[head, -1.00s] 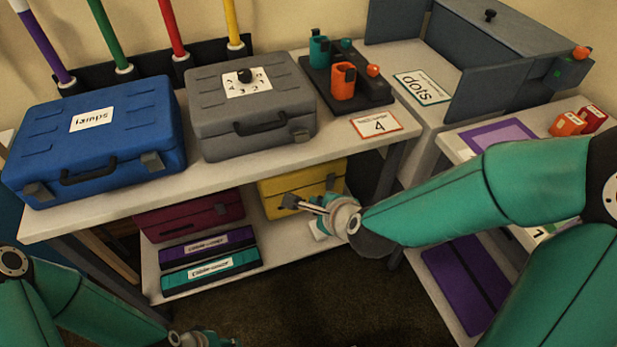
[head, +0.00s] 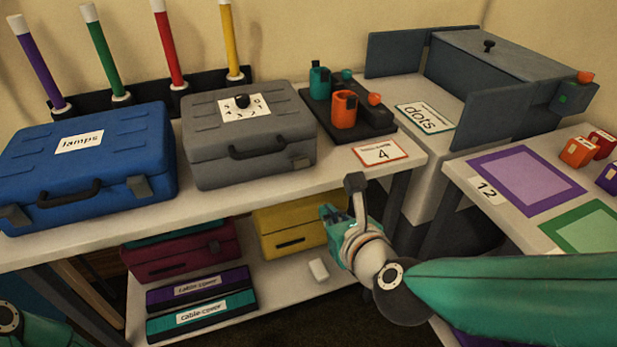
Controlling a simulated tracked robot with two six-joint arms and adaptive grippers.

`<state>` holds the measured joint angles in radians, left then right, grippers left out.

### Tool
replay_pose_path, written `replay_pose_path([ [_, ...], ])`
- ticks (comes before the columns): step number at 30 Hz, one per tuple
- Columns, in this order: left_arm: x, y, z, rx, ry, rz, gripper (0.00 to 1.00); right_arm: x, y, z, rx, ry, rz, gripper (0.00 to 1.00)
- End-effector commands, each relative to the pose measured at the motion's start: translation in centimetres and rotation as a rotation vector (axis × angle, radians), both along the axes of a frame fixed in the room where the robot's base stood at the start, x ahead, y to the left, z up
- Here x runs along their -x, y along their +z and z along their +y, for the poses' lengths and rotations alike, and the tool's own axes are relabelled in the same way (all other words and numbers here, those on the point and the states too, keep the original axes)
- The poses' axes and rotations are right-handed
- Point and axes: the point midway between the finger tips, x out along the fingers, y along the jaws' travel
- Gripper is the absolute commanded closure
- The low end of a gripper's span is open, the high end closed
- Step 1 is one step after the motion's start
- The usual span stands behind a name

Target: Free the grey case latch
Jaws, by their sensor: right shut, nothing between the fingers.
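The grey case (head: 250,135) stands closed on the upper shelf, with its dark handle on the front. A dial with a black knob (head: 242,101) sits on a white number card on its lid. A small grey latch (head: 301,163) is at the front right of the case; I cannot tell its exact position. My right gripper (head: 343,202) is shut and empty. In the picture it is below and to the right of the latch, in front of the shelf edge and apart from the case. My left gripper is out of view.
A blue case (head: 90,155) stands left of the grey one. A yellow case (head: 300,222) and cable covers (head: 200,315) lie on the lower shelf.

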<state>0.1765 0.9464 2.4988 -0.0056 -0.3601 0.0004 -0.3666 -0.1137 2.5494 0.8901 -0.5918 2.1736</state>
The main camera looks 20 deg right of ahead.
Motion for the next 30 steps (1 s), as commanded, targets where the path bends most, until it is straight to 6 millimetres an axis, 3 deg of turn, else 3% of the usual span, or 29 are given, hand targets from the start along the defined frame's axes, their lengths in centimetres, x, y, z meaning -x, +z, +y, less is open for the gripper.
replay_pose_path([
  [5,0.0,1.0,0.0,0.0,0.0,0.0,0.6,-1.6,-0.7,0.0,0.002,0.001,0.006,1.0],
  [16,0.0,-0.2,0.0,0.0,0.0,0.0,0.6,-8.6,-4.2,0.3,0.0,0.001,0.004,1.0],
  [18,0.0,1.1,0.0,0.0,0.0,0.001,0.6,-9.4,-2.4,0.3,-0.001,0.0,-0.003,1.0],
  [21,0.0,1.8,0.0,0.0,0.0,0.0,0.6,-10.1,-1.5,0.3,-0.002,0.001,-0.001,1.0],
  [30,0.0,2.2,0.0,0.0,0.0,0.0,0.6,-11.0,-0.8,0.3,-0.001,0.0,0.0,1.0],
])
